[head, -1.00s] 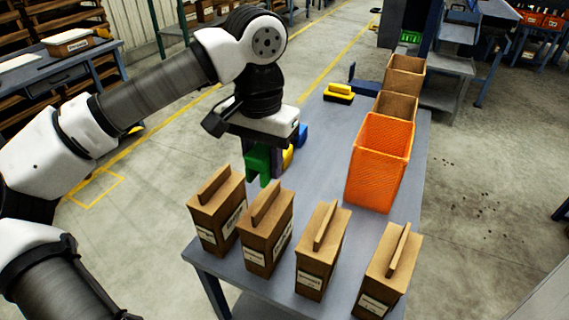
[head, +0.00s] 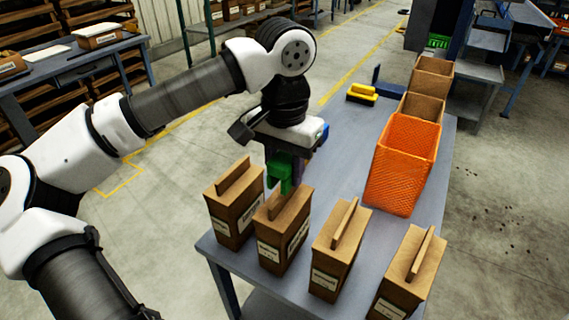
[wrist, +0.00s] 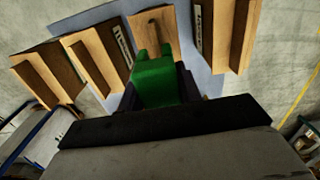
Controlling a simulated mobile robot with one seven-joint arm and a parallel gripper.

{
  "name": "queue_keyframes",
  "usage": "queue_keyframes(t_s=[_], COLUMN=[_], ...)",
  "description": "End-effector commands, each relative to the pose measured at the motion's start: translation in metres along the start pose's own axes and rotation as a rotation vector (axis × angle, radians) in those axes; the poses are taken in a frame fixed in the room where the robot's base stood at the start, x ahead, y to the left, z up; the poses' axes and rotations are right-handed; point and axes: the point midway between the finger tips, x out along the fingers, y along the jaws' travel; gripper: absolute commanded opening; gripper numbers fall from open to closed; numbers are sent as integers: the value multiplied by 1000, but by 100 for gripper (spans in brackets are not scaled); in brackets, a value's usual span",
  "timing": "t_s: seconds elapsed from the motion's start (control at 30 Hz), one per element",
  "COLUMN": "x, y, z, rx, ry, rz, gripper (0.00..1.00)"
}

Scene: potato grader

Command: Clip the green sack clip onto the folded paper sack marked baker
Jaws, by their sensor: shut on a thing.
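My gripper (head: 284,160) is shut on the green sack clip (head: 279,178). It holds the clip with its prongs pointing down, over the folded top of the second paper sack from the left (head: 284,242). In the wrist view the green clip (wrist: 156,82) covers part of that sack (wrist: 178,30), and the sack's folded ridge lies near its two prongs. I cannot tell whether the clip touches the ridge. The sack labels are too small to read, so I cannot tell which one is marked baker.
Other folded sacks stand in the row: one at the left (head: 236,222) and two at the right (head: 328,262) (head: 402,280). An orange crate (head: 405,165) and brown boxes (head: 432,80) line the table's right side. A yellow-and-black brush-like block (head: 361,94) lies farther back.

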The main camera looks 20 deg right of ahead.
Motion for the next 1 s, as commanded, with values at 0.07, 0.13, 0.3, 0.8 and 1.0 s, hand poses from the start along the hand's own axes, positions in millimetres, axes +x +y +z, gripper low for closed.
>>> queue_keyframes(t_s=[0.07, 0.13, 0.3, 0.8, 1.0], x=[6, 9, 18, 44, 49], y=[0, 0, 0, 0, 0], z=[0, 0, 0, 0, 0], rx=[0, 0, 0, 1, 0], ry=[0, 0, 0, 0, 1], rz=[0, 0, 0, 0, 0], gripper=[12, 12, 12, 12, 12])
